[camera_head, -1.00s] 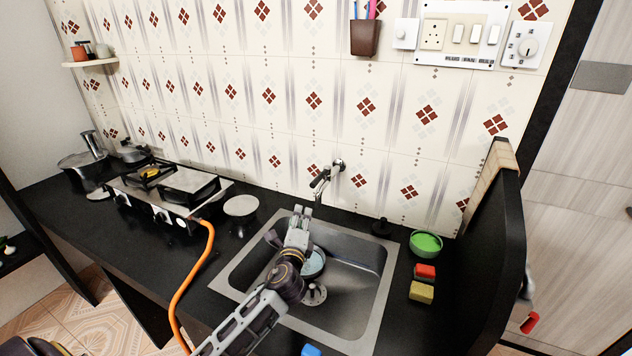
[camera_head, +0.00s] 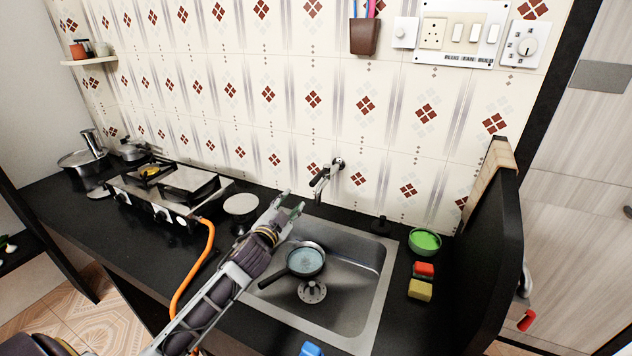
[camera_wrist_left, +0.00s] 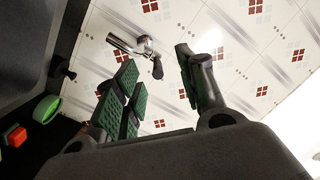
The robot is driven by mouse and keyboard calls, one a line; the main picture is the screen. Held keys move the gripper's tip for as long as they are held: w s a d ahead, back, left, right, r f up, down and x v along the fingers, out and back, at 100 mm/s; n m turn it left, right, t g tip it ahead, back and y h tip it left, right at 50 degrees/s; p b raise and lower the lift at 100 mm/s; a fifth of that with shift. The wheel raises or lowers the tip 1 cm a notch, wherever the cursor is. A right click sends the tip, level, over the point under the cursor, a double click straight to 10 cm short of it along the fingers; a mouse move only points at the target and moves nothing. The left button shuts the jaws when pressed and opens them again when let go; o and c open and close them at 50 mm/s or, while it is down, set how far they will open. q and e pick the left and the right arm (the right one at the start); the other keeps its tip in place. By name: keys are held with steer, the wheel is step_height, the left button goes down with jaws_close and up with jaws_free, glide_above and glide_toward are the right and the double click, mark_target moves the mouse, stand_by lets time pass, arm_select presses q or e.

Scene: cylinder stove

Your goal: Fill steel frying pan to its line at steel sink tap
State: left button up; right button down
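The steel frying pan (camera_head: 306,261) sits in the steel sink (camera_head: 362,290), its dark handle pointing left. Its inside looks pale blue, like water; I cannot read a line in it. The tap (camera_head: 327,178) comes out of the tiled wall above the sink's back edge; it also shows in the left wrist view (camera_wrist_left: 136,50). No stream shows below its spout. My left gripper (camera_head: 295,207) is open and empty, left of the tap and above the sink's back left edge. Its green-padded fingers (camera_wrist_left: 160,85) stand apart in the left wrist view. My right gripper is not visible.
A stove (camera_head: 165,190) with an orange hose (camera_head: 193,270) stands left of the sink. A green bowl (camera_head: 425,242), red sponge (camera_head: 424,269) and yellow sponge (camera_head: 420,289) are on the right, before a black panel (camera_head: 495,240).

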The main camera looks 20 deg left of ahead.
arm_select(q)
steer(key=shift+d+r+n+t+h, duration=0.15)
steer(key=shift+d+n+h, duration=0.25)
steer(key=shift+n, duration=1.15)
steer(key=shift+d+r+n+t+h, duration=0.1)
steer(key=shift+d+r+n+h, duration=0.25)
steer(key=shift+n, duration=1.15)
steer(key=shift+d+r+n+t+h, duration=0.1)
steer(key=shift+d+n+h, duration=0.35)
steer(key=shift+n, duration=1.1)
steer(key=shift+w, duration=0.1)
